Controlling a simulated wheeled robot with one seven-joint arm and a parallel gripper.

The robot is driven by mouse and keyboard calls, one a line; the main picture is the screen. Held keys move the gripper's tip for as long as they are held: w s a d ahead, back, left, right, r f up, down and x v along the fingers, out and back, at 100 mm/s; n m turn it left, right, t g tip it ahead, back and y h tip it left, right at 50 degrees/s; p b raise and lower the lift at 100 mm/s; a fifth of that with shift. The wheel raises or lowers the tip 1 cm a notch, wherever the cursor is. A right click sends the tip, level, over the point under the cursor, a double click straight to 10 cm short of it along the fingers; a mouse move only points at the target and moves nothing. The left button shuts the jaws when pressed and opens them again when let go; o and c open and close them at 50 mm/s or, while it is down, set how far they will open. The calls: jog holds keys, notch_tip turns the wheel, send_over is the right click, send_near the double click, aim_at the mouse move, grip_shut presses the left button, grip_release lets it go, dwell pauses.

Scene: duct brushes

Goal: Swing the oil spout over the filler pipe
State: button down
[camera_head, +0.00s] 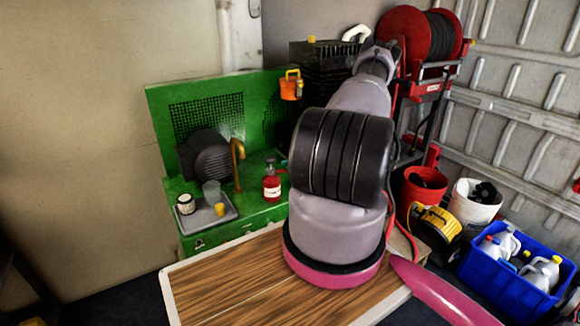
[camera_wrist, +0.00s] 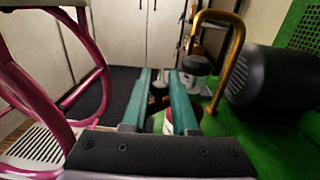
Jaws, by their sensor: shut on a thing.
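The brass oil spout (camera_head: 237,160) stands on the green machine (camera_head: 230,237), its bent top hooking over. In the wrist view the spout (camera_wrist: 231,65) rises just right of my gripper's fingers, apart from them. My gripper (camera_wrist: 163,88) has teal fingers shut on the red pump bottle (camera_wrist: 168,128), which shows dark and red between them. In the head view the bottle (camera_head: 271,187) looks upright on the green deck; my arm hides most of the gripper. I cannot pick out the filler pipe for sure.
A grey tray (camera_head: 203,222) with a clear cup (camera_head: 211,191), yellow cup and jar lies left of the spout. A dark motor (camera_head: 210,158) sits behind it. A wooden tabletop (camera_head: 225,285) is in front. A blue crate (camera_head: 505,288) of jugs stands right.

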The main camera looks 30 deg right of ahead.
jog(key=shift+w+d+n+g, duration=0.25)
jog(key=shift+n+g, duration=0.25)
jog(key=shift+g, duration=0.3)
jog(key=c, duration=0.7)
grip_release()
